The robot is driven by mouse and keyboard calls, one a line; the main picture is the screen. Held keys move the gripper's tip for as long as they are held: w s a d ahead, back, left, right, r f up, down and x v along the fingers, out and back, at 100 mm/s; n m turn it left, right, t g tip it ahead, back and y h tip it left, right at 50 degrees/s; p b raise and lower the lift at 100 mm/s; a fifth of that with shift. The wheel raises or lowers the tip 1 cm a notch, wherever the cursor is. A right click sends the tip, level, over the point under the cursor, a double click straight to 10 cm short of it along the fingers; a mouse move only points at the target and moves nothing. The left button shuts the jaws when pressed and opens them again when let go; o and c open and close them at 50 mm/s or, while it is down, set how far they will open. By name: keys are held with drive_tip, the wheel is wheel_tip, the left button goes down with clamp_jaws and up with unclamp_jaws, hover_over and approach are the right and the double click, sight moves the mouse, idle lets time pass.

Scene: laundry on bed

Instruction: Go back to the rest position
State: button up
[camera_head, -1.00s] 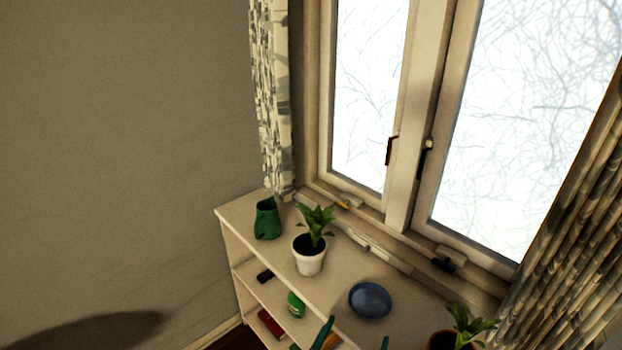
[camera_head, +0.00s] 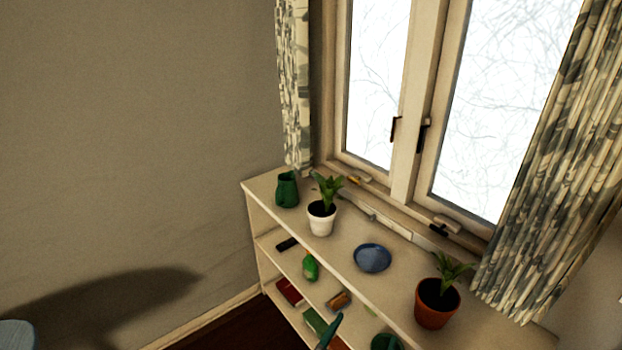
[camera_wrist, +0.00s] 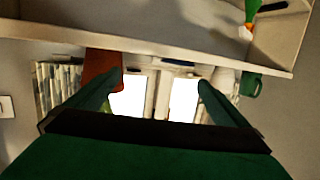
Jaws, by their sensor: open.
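My gripper (camera_wrist: 160,90) shows in the wrist view with its two green fingers spread wide apart and nothing between them. Beyond the fingers are the shelf edge and the bright window, which appear upside down. In the head view, what looks like a green fingertip of mine (camera_head: 330,330) shows at the bottom, in front of the lower shelves.
A white shelf unit (camera_head: 345,270) stands below the window. On its top are a green pitcher (camera_head: 287,190), a white-potted plant (camera_head: 321,222), a blue bowl (camera_head: 372,258) and a terracotta-potted plant (camera_head: 436,305). A green bottle (camera_head: 310,267) stands on a lower shelf. The left wall is bare.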

drive_tip(key=s+a+f+n+t+y, duration=0.1)
drive_tip(key=s+a+f+n+y, duration=0.2)
drive_tip(key=s+a, duration=0.45)
drive_tip(key=s+a+f+n+y, duration=0.15)
drive_tip(key=s+a+f, duration=0.3)
drive_tip(key=s, duration=0.55)
drive_tip(key=s+a+r+y, duration=0.1)
drive_tip(key=s+r, duration=0.1)
drive_tip(key=s, duration=0.6)
drive_tip(key=s+r+n+y, duration=0.1)
drive_tip(key=s+r+y, duration=0.1)
drive_tip(key=s, duration=0.6)
drive_tip(key=shift+s+a+r+t, duration=0.2)
drive_tip(key=shift+a+t, duration=0.2)
